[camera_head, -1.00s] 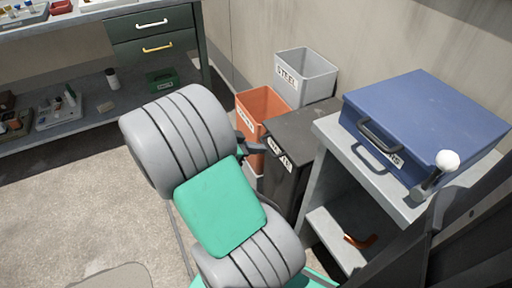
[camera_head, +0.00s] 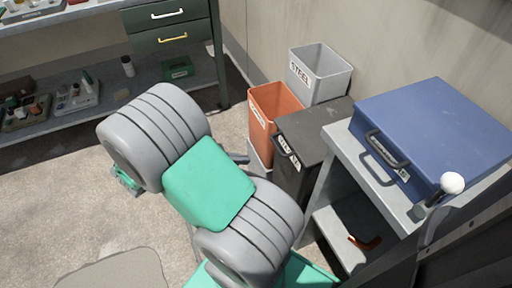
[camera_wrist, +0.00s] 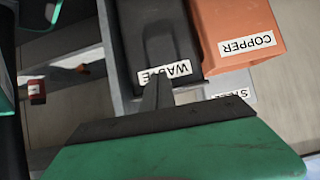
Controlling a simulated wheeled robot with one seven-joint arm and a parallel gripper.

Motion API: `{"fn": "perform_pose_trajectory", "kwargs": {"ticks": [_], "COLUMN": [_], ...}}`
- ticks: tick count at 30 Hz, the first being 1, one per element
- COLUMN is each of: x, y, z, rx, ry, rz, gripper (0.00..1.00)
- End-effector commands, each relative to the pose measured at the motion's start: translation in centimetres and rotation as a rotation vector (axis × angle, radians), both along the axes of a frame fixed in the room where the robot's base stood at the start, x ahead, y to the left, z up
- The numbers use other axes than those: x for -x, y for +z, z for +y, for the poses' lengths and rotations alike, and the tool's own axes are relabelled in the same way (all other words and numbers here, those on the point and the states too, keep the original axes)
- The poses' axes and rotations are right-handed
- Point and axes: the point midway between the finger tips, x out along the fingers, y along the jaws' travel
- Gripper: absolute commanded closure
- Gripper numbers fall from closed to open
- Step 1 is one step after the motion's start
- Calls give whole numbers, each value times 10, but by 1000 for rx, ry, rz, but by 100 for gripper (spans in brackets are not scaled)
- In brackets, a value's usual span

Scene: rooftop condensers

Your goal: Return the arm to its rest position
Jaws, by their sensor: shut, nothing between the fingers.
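My arm shows large in the camera_head view as thick grey ribbed joints with a green link between them, bent over the floor left of the bins. In the camera_wrist view my gripper (camera_wrist: 156,88) has its dark fingers together with nothing between them, beyond its green body. The fingers overlap the label of the dark waste bin (camera_wrist: 160,40) in that view; whether they touch it I cannot tell. In the camera_head view the fingers are mostly hidden behind the arm.
An orange copper bin (camera_head: 268,112) and grey steel bin (camera_head: 322,78) stand beside the waste bin (camera_head: 312,135). A blue case (camera_head: 435,130) sits on a grey stand (camera_head: 345,150) at right. A bench with green drawers (camera_head: 170,40) stands back left.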

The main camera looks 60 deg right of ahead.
Motion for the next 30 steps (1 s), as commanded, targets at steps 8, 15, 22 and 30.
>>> {"fn": "perform_pose_trajectory", "kwargs": {"ticks": [8,15,22,30], "x": [-18,-75,-85,-74], "y": [31,168,300,337], "z": [16,108,215,257], "rx": [-131,-649,-788,-738], "ry": [98,824,1685,2051], "rz": [16,152,341,454], "gripper": [100,100,100,100]}}
